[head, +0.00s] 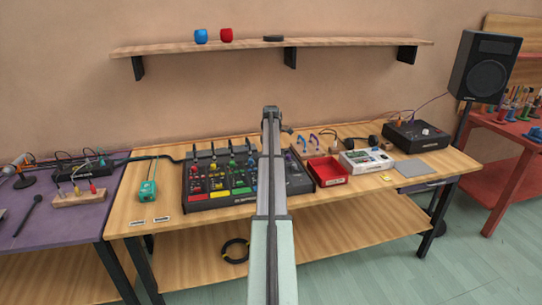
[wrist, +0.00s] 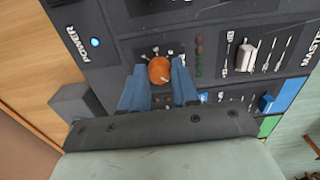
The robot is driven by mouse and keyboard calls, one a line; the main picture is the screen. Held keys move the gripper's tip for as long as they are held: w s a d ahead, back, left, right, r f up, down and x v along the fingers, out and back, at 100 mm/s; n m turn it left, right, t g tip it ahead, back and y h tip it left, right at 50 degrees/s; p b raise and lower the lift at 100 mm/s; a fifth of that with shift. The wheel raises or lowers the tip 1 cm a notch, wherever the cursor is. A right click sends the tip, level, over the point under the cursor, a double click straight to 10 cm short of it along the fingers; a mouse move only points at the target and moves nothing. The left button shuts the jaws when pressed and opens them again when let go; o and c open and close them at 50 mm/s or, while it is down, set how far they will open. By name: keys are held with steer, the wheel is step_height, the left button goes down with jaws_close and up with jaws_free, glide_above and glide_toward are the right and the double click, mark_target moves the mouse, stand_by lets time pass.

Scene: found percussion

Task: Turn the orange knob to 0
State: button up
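The orange knob (wrist: 160,70) sits on a dark panel in the wrist view. Its pale pointer mark is toward its lower right side, and white scale marks surround it. My gripper (wrist: 159,72) has its two blue fingers on either side of the knob, one left and one right. The fingers are very close to the knob's sides; I cannot tell whether they touch it. In the head view the dark mixer (head: 220,201) lies on the wooden bench, and my arm crosses in front of it. I cannot make out the knob there.
In the wrist view a lit blue POWER light (wrist: 95,42) is left of the knob, and a pale slider cap (wrist: 246,55) is to the right. In the head view a red tray (head: 328,180) and a white device (head: 352,158) stand right of the mixer. A shelf (head: 340,43) hangs above.

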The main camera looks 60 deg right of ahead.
steer(key=o, duration=0.4)
steer(key=shift+r, duration=0.1)
step_height(320, 180, up, 14)
steer(key=shift+f, duration=0.2)
stand_by(0.4)
steer(key=shift+w, duration=0.15)
stand_by(0.3)
